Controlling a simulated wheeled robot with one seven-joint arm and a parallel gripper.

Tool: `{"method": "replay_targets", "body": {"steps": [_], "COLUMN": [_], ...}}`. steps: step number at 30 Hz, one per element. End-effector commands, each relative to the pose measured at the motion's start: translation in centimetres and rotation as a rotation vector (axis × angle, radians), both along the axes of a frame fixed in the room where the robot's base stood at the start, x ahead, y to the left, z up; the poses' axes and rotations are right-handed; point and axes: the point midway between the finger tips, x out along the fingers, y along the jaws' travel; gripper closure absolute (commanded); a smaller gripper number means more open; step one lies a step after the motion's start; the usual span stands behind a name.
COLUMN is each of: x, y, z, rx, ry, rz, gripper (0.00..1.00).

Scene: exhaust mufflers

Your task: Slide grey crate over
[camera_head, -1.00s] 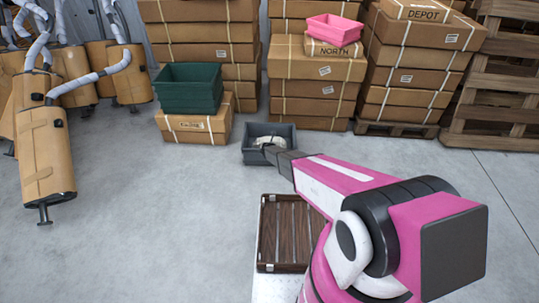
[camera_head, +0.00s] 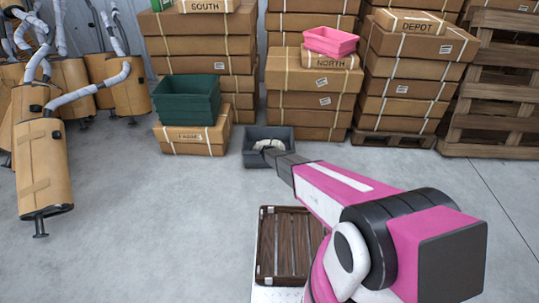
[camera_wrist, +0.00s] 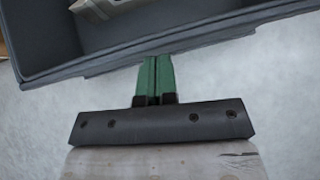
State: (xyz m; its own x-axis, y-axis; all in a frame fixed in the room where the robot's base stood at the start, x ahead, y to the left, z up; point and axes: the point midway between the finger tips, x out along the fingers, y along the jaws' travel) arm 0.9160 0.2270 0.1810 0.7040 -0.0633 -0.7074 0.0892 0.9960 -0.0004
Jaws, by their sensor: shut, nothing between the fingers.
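The grey crate (camera_head: 249,157) stands on the floor in front of the stacked cartons, with a pale object (camera_head: 270,146) inside it. In the wrist view the crate's near wall and rim (camera_wrist: 200,45) fill the top, and part of the pale object (camera_wrist: 98,8) shows inside. My gripper (camera_wrist: 155,62) has its green fingers together, with nothing between them. The fingertips are at the outside of the crate's near wall, under the rim. I cannot tell whether they touch it. In the head view my arm hides the crate's near right corner and my fingers.
A carton (camera_head: 190,140) with a green crate (camera_head: 187,100) on it stands left of the grey crate. Carton stacks (camera_head: 308,100) stand behind it. Mufflers (camera_head: 40,165) stand at the left. A slatted wooden tray (camera_head: 283,245) lies nearer me. Floor at the right is clear.

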Motion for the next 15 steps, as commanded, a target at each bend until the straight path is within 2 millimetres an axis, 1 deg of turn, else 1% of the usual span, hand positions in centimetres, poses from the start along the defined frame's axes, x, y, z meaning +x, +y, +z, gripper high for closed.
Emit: {"method": "replay_targets", "body": {"steps": [6, 15], "x": [-2.5, -7.1], "y": [0.5, 0.8], "z": [0.2, 5.0], "rx": [0.001, 0.001], "ry": [0.0, -0.001], "rz": [-0.002, -0.002], "gripper": [1.0, 1.0]}}
